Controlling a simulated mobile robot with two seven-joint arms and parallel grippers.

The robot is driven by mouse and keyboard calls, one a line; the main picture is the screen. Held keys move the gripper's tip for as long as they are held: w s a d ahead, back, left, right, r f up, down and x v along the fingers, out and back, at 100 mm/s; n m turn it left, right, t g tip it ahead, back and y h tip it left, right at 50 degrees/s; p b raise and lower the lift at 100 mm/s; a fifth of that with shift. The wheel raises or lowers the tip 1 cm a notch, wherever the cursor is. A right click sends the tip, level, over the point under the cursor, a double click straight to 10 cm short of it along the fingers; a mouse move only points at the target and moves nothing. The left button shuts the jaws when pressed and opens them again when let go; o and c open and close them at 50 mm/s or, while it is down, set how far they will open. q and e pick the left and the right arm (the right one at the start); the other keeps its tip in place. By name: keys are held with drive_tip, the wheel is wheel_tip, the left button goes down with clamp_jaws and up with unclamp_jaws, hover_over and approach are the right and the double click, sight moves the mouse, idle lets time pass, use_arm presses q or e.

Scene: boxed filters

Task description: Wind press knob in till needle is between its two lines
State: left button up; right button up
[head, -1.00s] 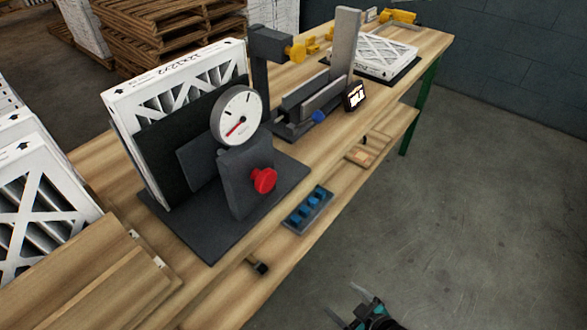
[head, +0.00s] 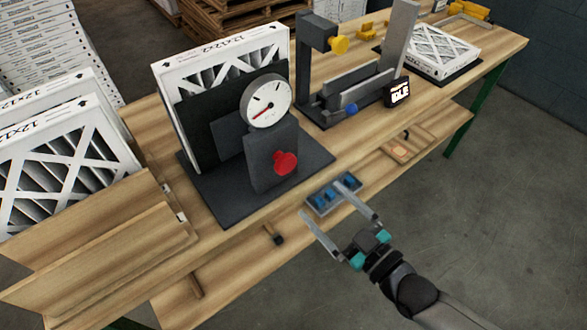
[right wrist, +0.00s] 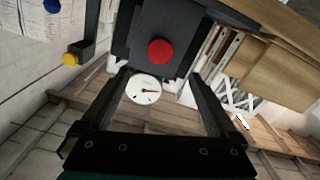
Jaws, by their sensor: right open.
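The red press knob (head: 285,163) sticks out from the front of the dark grey press (head: 262,150). The round white gauge (head: 266,101) sits above it, with its red needle pointing to the lower left in the head view. A white boxed filter (head: 222,62) stands upright behind the press's dark plate. My right gripper (head: 338,212) is open and empty, in front of and below the knob, apart from it. In the right wrist view the knob (right wrist: 161,51) shows ahead between the fingers, and the gauge (right wrist: 144,90) shows too. My left gripper is not in view.
A tray of blue pieces (head: 333,194) lies at the bench's front edge, close to my right fingers. Several filters stand at the left by wooden boards (head: 95,235). A second fixture with a yellow knob (head: 339,45) and blue knob (head: 351,109) stands to the right.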

sight(288, 167)
drive_tip(key=x, duration=1.1)
drive_tip(key=shift+d, duration=0.1)
drive_tip(key=shift+c, duration=0.4)
drive_tip(key=c, duration=1.3)
drive_tip(key=shift+m, duration=0.3)
drive_tip(key=m, duration=0.4)
drive_tip(key=shift+m+b, duration=0.3)
drive_tip(key=shift+m, duration=2.2)
